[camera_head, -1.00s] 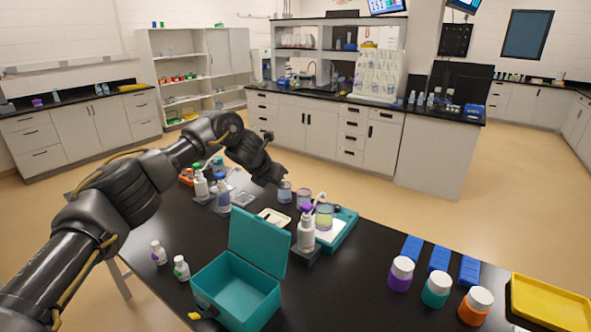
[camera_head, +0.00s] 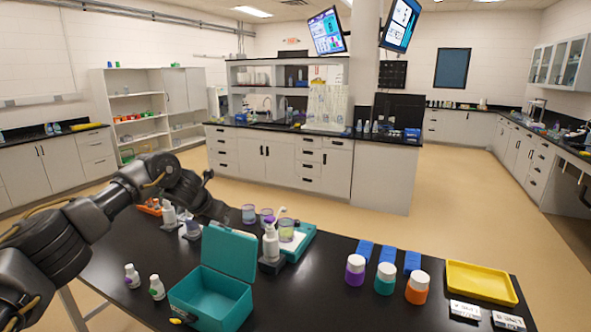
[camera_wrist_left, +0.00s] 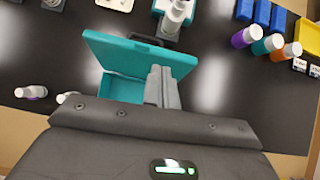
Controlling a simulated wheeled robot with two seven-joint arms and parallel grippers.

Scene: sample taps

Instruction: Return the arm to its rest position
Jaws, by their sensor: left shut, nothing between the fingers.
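My left arm comes in from the left of the head view. Its left gripper (camera_head: 226,214) is over the back left of the black table, beyond the teal box. In the left wrist view the fingers of the left gripper (camera_wrist_left: 164,86) are together with nothing between them, and they overlap the view of the open teal box (camera_wrist_left: 124,88). The teal box (camera_head: 211,299) stands at the table's front with its lid raised. My right gripper is not in view.
A white pump bottle (camera_head: 270,244) stands by a teal tray (camera_head: 302,246) behind the box. Two small bottles (camera_head: 156,288) stand left of the box. Several capped jars (camera_head: 385,278) and a yellow tray (camera_head: 480,281) are on the right. The table between is clear.

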